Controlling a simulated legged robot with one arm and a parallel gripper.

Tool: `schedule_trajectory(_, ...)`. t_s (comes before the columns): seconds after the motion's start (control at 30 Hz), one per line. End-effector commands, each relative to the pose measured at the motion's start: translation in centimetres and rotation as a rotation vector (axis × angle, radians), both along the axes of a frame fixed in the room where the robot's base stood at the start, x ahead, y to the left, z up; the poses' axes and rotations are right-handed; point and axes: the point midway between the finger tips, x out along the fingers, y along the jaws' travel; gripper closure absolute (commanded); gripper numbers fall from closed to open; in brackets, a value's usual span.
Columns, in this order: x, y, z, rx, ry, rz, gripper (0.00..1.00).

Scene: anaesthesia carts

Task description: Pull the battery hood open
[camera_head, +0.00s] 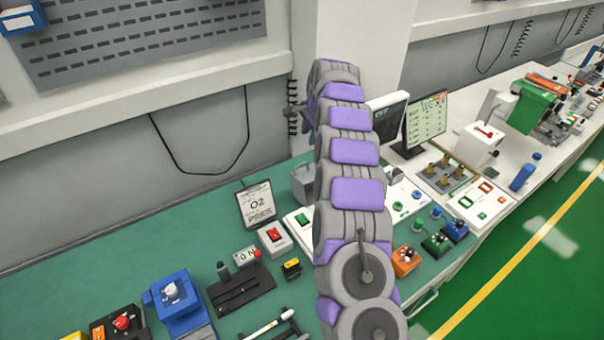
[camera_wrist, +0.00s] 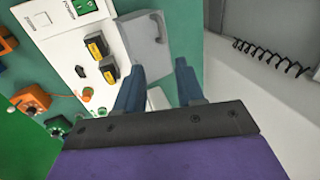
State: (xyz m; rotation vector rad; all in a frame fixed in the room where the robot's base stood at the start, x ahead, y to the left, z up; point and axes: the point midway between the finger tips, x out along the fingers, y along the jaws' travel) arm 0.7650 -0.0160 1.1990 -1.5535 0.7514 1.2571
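A grey box-like cover with a handle, which looks like the battery hood (camera_wrist: 145,38), is near the top middle of the wrist view. A grey box with a handle (camera_head: 303,184), likely the same thing, stands on the green bench left of my arm in the head view. It looks closed. My gripper (camera_wrist: 159,68) has two blue fingers spread apart with nothing between them. In the wrist view the fingers point toward the hood's lower edge and right side; contact cannot be told.
A white panel (camera_wrist: 70,38) with yellow-black switches (camera_wrist: 96,45) lies beside the hood. A coiled cable (camera_wrist: 272,55) hangs on the wall to the right. In the head view a monitor (camera_head: 425,120) stands right of my arm and an O2 sign (camera_head: 256,206) stands left.

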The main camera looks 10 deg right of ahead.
Motion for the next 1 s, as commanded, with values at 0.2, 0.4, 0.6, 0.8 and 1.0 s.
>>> schedule_trajectory(0.2,0.3,0.9,-0.8,0.003,-0.013,0.009,0.62)
schedule_trajectory(0.4,1.1,1.8,-4.0,-0.003,-0.007,0.01,0.62)
schedule_trajectory(0.6,2.2,2.2,-7.6,-0.003,-0.011,0.009,0.62)
schedule_trajectory(0.8,3.2,2.3,-10.7,-0.001,-0.012,0.009,0.62)
schedule_trajectory(1.0,4.0,2.6,-13.3,-0.002,-0.015,0.008,0.62)
